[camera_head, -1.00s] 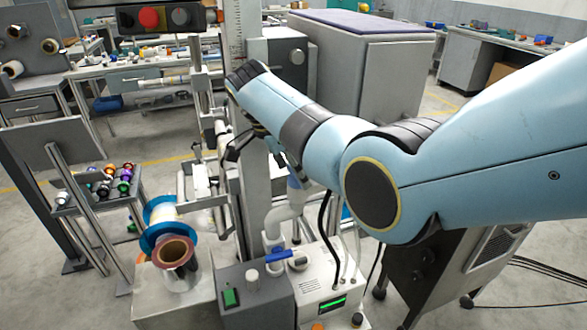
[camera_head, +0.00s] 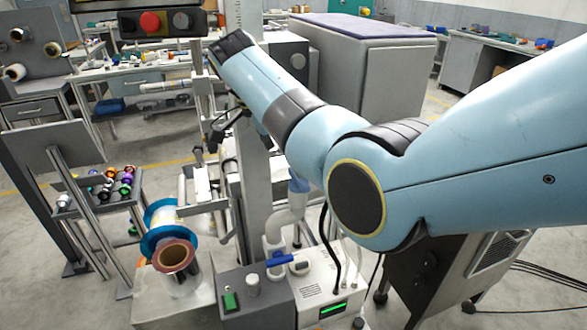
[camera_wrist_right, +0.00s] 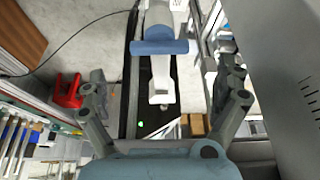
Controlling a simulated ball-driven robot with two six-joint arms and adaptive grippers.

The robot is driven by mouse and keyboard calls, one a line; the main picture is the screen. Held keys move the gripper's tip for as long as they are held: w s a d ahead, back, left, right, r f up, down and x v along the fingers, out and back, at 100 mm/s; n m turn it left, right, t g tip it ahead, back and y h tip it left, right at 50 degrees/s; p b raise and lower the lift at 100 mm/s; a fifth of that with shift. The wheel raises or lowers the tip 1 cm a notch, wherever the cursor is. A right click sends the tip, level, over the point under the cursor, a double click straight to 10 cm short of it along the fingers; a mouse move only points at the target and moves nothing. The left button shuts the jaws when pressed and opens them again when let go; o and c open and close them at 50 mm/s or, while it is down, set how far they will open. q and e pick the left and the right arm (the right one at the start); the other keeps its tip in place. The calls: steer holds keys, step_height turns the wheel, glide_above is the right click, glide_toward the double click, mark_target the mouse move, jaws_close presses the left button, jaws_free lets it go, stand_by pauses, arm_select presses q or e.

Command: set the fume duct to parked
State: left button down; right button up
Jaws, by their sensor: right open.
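The fume duct (camera_head: 287,222) appears to be the white bent pipe with a blue sleeve, rising behind the white box in the head view. My right arm covers its upper part. In the right wrist view, a white part with a blue crosspiece (camera_wrist_right: 160,47) lies beyond and between the fingers; it looks like part of the duct, but I cannot be sure. My right gripper (camera_head: 220,128) is open and empty beside the grey column, up and left of the visible pipe. Its spread fingers also show in the right wrist view (camera_wrist_right: 164,92). My left gripper is not in view.
The grey column (camera_head: 253,180) is close to my gripper. A large grey cabinet (camera_head: 370,75) stands behind.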

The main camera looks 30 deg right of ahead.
steer(key=v, duration=0.5)
steer(key=shift+a+r, duration=0.1)
steer(key=shift+r, duration=0.3)
